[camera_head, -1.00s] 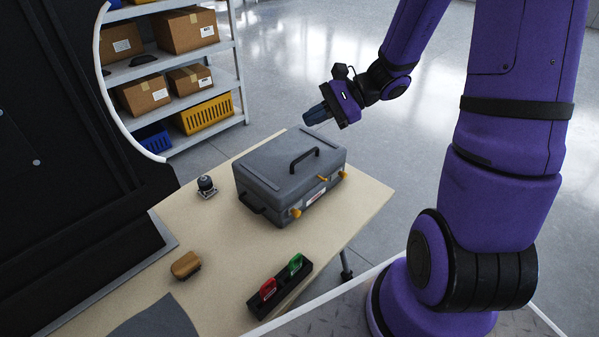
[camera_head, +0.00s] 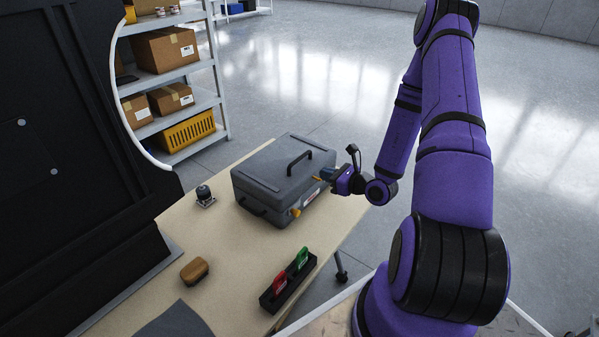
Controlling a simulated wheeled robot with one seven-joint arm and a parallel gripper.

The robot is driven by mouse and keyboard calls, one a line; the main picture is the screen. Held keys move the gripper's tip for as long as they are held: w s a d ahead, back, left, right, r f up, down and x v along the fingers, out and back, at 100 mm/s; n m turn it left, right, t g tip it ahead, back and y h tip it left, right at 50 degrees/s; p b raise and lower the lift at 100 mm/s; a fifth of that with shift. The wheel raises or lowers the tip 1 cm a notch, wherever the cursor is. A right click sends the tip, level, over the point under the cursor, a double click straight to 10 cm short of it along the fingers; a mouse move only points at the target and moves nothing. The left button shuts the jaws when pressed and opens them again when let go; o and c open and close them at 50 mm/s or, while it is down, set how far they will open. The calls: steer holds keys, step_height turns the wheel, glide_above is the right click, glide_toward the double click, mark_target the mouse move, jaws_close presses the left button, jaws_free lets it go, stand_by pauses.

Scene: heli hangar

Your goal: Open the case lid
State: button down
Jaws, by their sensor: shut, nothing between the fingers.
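The grey case (camera_head: 272,182) stands on the tan table with its lid closed. It has a black handle (camera_head: 299,160) on top and another on its left side. An orange latch (camera_head: 295,212) shows at the near corner of its front. My gripper (camera_head: 327,174) is shut and empty at the right end of the case's front, close to the lid's edge. I cannot tell whether it touches the case. The gripper hides the latch area at that end.
On the table (camera_head: 225,255) lie a black holder (camera_head: 290,285) with red and green handles, a wooden-topped brush (camera_head: 194,271), a small dark device (camera_head: 205,196) and a grey cloth (camera_head: 176,322). A dark panel fills the left. Shelves (camera_head: 190,130) with boxes stand behind. Floor at right is open.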

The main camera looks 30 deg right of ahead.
mark_target(302, 175)
steer(key=x, duration=1)
steer(key=shift+d+f, duration=0.15)
steer(key=shift+f, duration=0.05)
